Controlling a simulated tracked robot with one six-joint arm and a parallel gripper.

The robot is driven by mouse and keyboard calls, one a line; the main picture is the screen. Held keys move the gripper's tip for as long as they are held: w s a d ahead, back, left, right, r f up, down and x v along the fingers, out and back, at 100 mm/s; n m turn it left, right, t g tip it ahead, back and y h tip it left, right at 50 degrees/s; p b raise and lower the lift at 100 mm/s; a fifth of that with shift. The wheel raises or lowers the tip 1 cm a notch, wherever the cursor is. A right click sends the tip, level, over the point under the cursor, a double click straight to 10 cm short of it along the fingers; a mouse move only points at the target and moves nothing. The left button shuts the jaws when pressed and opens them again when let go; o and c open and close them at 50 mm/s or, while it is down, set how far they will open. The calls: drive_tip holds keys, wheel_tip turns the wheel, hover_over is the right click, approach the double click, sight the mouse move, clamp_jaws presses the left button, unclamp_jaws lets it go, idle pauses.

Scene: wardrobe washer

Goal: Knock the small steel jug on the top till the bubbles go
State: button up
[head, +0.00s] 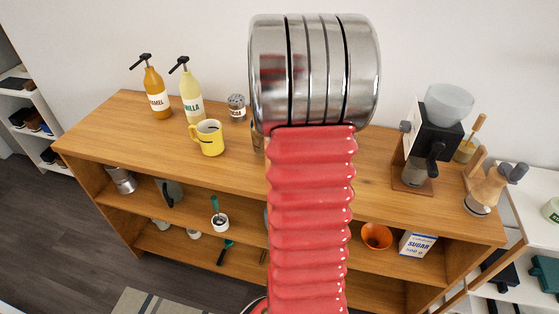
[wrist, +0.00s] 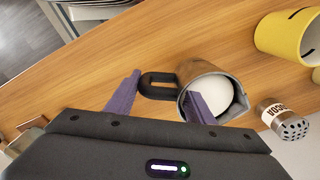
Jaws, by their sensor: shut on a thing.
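The small steel jug (wrist: 213,74) shows in the wrist view, with a black handle (wrist: 158,75) on its left and a white liquid (wrist: 229,93) inside. My gripper (wrist: 164,84) has its two purple fingers on either side of the handle, and it is shut on the jug there. One finger overlaps the jug's mouth in the picture. The jug is over the wooden top (wrist: 110,70); I cannot tell whether its base touches. Bubbles are too small to make out. In the head view my arm hides the gripper and nearly all of the jug.
A yellow mug (head: 210,140) and a cocoa shaker (head: 236,108) stand close to the jug. Caramel (head: 157,98) and vanilla (head: 191,98) pump bottles stand behind. A grinder (head: 432,138) is at the right. Bare top lies left of the mug.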

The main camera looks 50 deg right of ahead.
drive_tip(key=shift+r, duration=0.4)
drive_tip(key=shift+r, duration=0.1)
drive_tip(key=shift+r, duration=3.95)
drive_tip(key=shift+s, duration=0.1)
